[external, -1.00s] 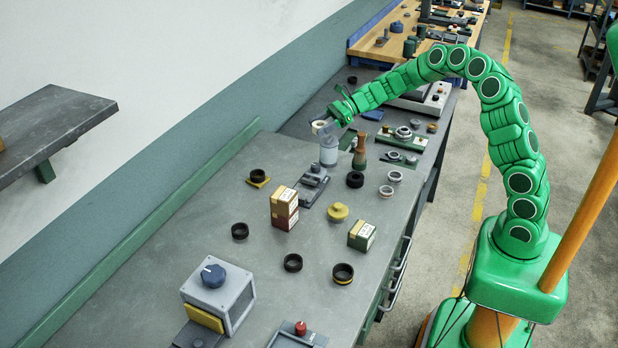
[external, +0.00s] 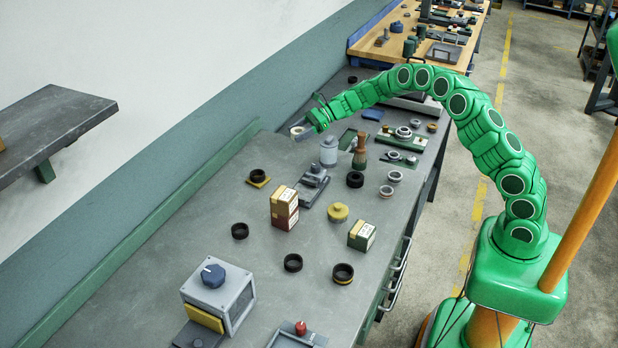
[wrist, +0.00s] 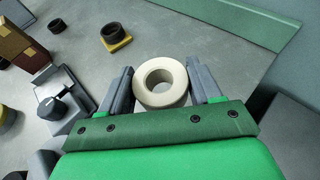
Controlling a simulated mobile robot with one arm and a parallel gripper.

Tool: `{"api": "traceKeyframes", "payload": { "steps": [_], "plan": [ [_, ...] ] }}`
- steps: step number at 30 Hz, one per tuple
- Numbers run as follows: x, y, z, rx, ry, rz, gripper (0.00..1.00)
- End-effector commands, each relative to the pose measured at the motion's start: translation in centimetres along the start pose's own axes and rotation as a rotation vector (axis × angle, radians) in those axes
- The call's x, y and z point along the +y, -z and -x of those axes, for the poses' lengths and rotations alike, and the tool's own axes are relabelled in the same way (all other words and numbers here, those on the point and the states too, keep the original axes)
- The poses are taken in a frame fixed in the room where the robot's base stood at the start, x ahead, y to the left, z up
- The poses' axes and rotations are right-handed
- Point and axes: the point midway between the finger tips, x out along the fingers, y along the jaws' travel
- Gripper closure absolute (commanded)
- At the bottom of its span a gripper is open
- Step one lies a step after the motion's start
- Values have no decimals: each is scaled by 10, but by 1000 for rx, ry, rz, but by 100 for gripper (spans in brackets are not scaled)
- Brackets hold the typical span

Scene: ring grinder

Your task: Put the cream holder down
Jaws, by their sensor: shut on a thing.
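The cream holder (wrist: 161,82) is a thick cream ring with a round hole, seen in the wrist view between the two grey fingers of my gripper (wrist: 162,88). My gripper is shut on it, with one finger on each side. In the external view the holder (external: 298,131) shows small at the tip of my gripper (external: 303,131), over the far left part of the grey bench, beside the wall. Whether its underside touches the bench cannot be told.
A grey bottle (external: 328,151) and a brown wooden-handled tool (external: 360,152) stand just right of my gripper. A black ring on a yellow base (external: 258,177) and a red-brown box (external: 285,207) sit nearer. Bare bench (wrist: 222,50) surrounds the holder.

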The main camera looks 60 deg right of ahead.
Motion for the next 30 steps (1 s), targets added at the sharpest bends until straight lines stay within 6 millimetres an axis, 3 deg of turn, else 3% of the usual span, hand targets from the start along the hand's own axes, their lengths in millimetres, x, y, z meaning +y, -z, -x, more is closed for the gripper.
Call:
{"api": "traceKeyframes", "payload": {
  "steps": [6,20,25,30],
  "plan": [
    [-12,16,-16,2,-1,-2,68],
    [-21,26,-28,1,-3,-1,68],
    [-22,46,-37,2,-4,-3,68],
    [-22,54,-40,0,-3,0,68]
  ]
}}
